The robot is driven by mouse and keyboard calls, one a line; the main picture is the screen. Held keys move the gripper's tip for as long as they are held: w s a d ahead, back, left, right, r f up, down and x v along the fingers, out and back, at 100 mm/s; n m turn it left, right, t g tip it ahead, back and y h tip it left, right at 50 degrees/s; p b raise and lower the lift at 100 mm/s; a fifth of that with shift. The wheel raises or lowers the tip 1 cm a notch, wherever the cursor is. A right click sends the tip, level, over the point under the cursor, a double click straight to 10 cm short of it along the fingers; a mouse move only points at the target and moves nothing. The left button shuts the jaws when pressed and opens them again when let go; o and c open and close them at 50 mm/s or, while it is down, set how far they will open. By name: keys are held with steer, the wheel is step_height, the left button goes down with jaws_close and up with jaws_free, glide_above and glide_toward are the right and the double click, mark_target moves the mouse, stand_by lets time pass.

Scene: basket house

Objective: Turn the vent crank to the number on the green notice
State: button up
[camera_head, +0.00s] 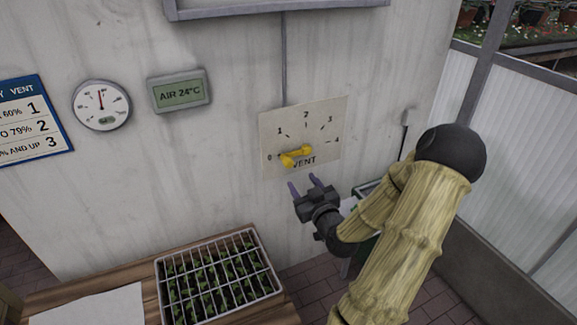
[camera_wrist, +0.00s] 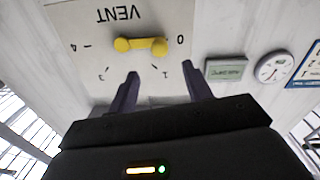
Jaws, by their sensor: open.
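The yellow vent crank (camera_head: 294,156) sits on a pale dial panel (camera_head: 318,150) marked 0 to 4 above the word VENT. Its arm points left, toward 0. The crank also shows, upside down, in the wrist view (camera_wrist: 142,45). My gripper (camera_head: 304,184) is open and empty, in front of the panel's lower edge and apart from the crank. In the wrist view, its fingers (camera_wrist: 160,70) are spread short of the crank's knob. I see no green notice; a blue-bordered notice (camera_head: 35,120), cut off at left, lists percentages beside 1, 2 and 3.
A round gauge (camera_head: 101,105) with its needle near upright and an AIR 24°C display (camera_head: 180,91) hang left of the panel. A seedling tray (camera_head: 262,293) and blank sheet (camera_head: 95,308) lie on a wooden bench below. A grey conduit (camera_head: 284,60) runs above the panel.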

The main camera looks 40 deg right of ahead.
mark_target(290, 165)
steer(key=p+x, duration=0.2)
steer(key=x, duration=0.9)
steer(key=shift+f, duration=0.1)
jaws_close()
